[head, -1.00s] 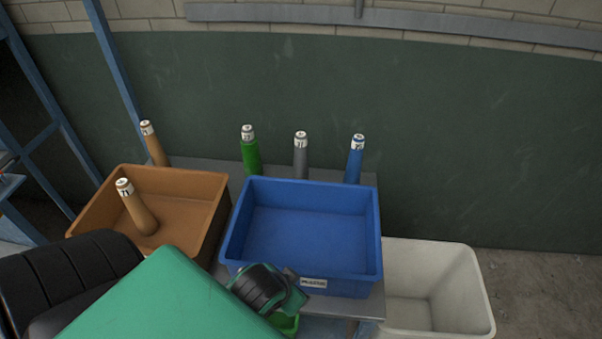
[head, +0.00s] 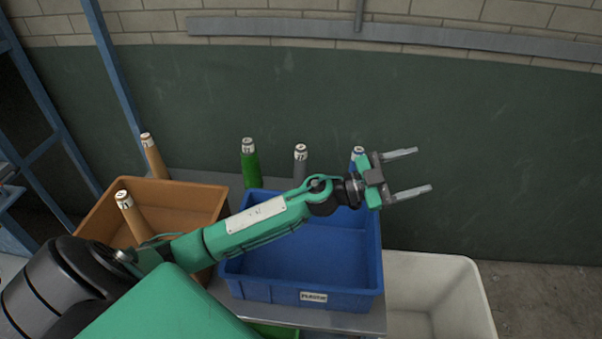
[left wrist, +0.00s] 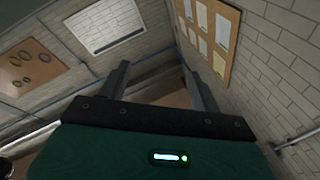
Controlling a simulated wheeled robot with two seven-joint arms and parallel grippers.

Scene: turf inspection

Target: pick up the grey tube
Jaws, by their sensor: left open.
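The grey tube (head: 300,163) stands upright with a pale cap at the back of the table, behind the blue bin, in the head view. My left arm crosses in front of its lower part. My left gripper (head: 408,174) is open and empty, in the air to the right of the grey tube and above the right side of the blue bin. In the left wrist view its two fingers (left wrist: 158,80) are spread with nothing between them, and no tube shows there. My right gripper is in neither view.
A green tube (head: 250,165) stands left of the grey one, a blue tube (head: 356,154) right, partly hidden. Brown tubes stand behind and inside the brown bin (head: 195,198). The blue bin (head: 300,294) is empty. A white bin (head: 465,300) stands at lower right.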

